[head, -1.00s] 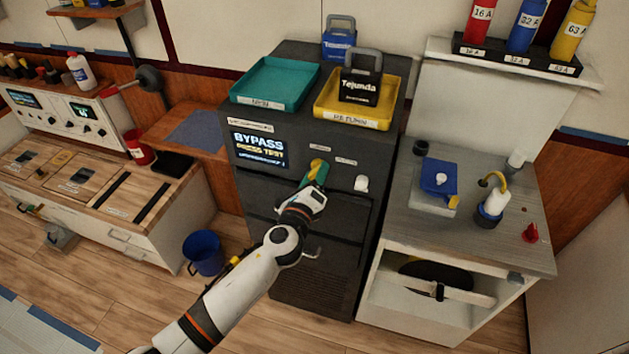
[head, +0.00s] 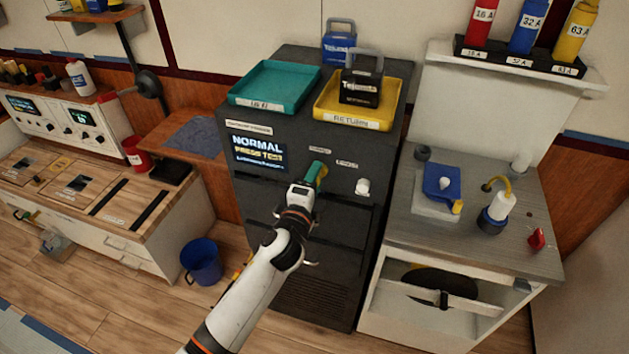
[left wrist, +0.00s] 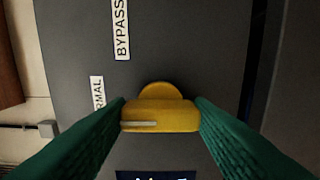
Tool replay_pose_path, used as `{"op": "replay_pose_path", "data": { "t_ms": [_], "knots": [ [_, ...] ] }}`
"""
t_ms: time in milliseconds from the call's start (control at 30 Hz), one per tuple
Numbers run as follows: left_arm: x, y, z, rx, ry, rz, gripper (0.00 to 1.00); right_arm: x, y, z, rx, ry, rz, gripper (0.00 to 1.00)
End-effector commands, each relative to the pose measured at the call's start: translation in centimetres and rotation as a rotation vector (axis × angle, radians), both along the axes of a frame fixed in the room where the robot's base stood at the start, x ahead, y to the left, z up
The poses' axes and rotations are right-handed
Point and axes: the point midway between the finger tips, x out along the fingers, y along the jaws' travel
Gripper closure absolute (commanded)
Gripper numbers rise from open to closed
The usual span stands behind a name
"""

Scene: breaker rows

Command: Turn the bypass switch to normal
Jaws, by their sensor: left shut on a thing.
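The bypass switch (left wrist: 160,112) is a yellow knob on the dark cabinet front, with a pale pointer line on it. In the left wrist view it sits between the two green fingers of my left gripper (left wrist: 161,118), which is shut on it. Labels reading BYPASS (left wrist: 121,28) and NORMAL (left wrist: 98,96), the latter partly cut off by a finger, are beside the knob. In the head view my left gripper (head: 316,172) is at the cabinet (head: 345,150) and hides most of the knob. The display (head: 258,152) reads NORMAL, PRESS TEST. My right gripper is out of view.
A white knob (head: 362,186) is right of the switch. A teal tray (head: 272,86) and a yellow RETURN tray (head: 352,123) sit on top of the cabinet. A grey-topped counter (head: 470,230) stands to the right, a blue bucket (head: 203,262) on the floor to the left.

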Motion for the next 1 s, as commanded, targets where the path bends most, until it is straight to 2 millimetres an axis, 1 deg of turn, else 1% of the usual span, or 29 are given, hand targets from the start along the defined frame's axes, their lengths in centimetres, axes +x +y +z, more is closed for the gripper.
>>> {"op": "replay_pose_path", "data": {
  "t_ms": [500,533,633,900,1000],
  "knots": [
    [-0.02,0.01,-0.09,-0.020,0.009,0.001,0.76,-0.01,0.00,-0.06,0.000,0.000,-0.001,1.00],
    [-0.02,0.01,-0.09,-0.020,0.009,0.001,0.48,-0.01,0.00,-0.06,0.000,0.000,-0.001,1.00],
    [-0.01,0.00,-0.08,-0.019,0.008,0.001,0.32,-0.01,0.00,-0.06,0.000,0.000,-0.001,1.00],
    [-0.03,0.00,-0.04,-0.018,0.007,0.000,0.31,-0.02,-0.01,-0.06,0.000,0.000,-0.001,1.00],
    [-0.39,0.15,-0.08,-0.017,0.007,0.000,0.31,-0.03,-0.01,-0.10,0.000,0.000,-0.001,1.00]
  ]
}}
